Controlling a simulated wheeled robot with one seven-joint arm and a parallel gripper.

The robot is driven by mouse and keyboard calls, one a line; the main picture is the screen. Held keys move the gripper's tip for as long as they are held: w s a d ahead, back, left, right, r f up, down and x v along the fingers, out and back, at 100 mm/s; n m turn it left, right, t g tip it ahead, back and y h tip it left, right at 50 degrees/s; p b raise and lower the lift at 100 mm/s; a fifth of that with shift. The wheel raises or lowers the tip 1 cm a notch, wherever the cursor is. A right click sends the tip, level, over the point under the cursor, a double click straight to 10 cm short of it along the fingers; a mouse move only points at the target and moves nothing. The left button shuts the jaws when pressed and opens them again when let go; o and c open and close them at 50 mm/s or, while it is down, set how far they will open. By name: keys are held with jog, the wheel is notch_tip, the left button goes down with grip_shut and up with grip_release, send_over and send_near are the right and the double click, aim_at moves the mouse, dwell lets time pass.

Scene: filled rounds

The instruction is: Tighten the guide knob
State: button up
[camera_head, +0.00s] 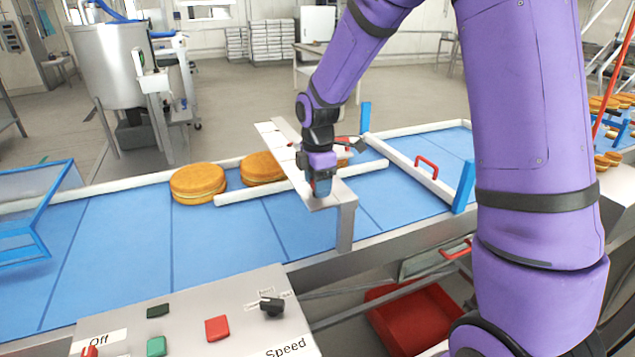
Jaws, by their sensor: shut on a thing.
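My gripper (321,190) points down onto the grey metal bracket (345,215) that bridges the conveyor's near edge. Its jaws are shut at the bracket's flat top, where the guide knob sits. The knob itself is mostly hidden by the jaws, so I cannot make out its angle. A white guide rail (250,194) runs along the blue belt below the bracket. Round filled cakes stand behind this rail, one (198,183) at its left end and another (262,167) close to the bracket.
A control panel (185,322) with coloured buttons and a black speed dial (272,305) is at the front. A blue-ended gate with a red handle (427,166) crosses the belt on the right. A blue frame (35,215) stands at left. A red bin (420,318) lies below the conveyor.

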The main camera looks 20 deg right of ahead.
jog(key=shift+m, duration=0.3)
jog(key=m, duration=0.3)
jog(key=shift+m, duration=0.4)
jog(key=m, duration=0.4)
jog(key=shift+m, duration=0.3)
jog(key=m, duration=0.8)
jog(key=shift+m, duration=0.3)
jog(key=o, duration=0.9)
